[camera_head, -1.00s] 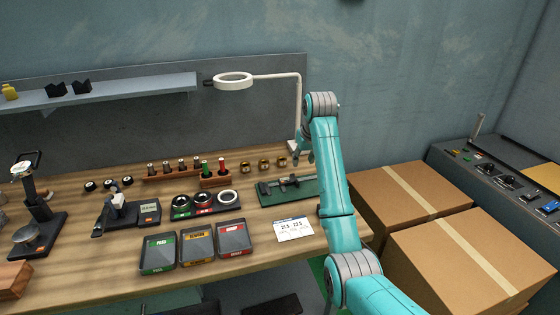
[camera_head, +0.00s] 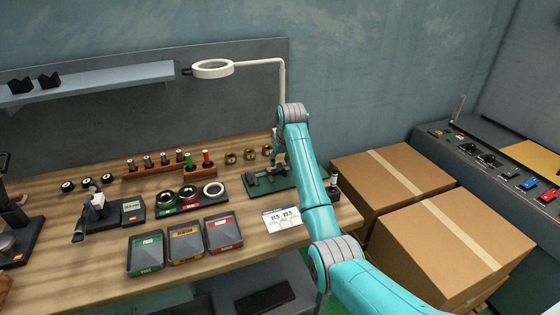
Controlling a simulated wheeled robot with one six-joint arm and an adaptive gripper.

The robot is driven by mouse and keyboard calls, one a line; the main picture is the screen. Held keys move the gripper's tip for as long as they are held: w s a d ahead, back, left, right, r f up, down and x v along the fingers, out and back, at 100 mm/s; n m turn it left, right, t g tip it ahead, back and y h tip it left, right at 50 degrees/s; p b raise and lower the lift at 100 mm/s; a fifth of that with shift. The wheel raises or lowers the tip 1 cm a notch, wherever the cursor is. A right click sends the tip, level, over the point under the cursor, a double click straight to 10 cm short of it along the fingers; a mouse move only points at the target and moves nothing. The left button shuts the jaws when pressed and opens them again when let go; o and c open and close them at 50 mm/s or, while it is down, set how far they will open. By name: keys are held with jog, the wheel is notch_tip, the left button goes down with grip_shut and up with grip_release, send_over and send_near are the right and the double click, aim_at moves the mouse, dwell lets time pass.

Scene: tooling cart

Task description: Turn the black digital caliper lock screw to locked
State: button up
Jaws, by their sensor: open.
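A dark, long tool that looks like the black digital caliper (camera_head: 262,181) lies on a green mat (camera_head: 285,197) at the right part of the bench. It is small in this view, and its lock screw cannot be made out. My arm hides the right part of the mat, and whether the fingers touch the tool cannot be told.
A white printed card (camera_head: 282,219) lies in front of the mat. Several brass rings (camera_head: 249,155) stand behind it. A ring lamp (camera_head: 213,69) reaches overhead. Three trays (camera_head: 185,242) sit at the front. Cardboard boxes (camera_head: 392,184) stand right of the bench.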

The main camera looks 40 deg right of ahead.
jog(key=shift+w+f, duration=0.1)
jog(key=shift+f, duration=0.25)
grip_shut()
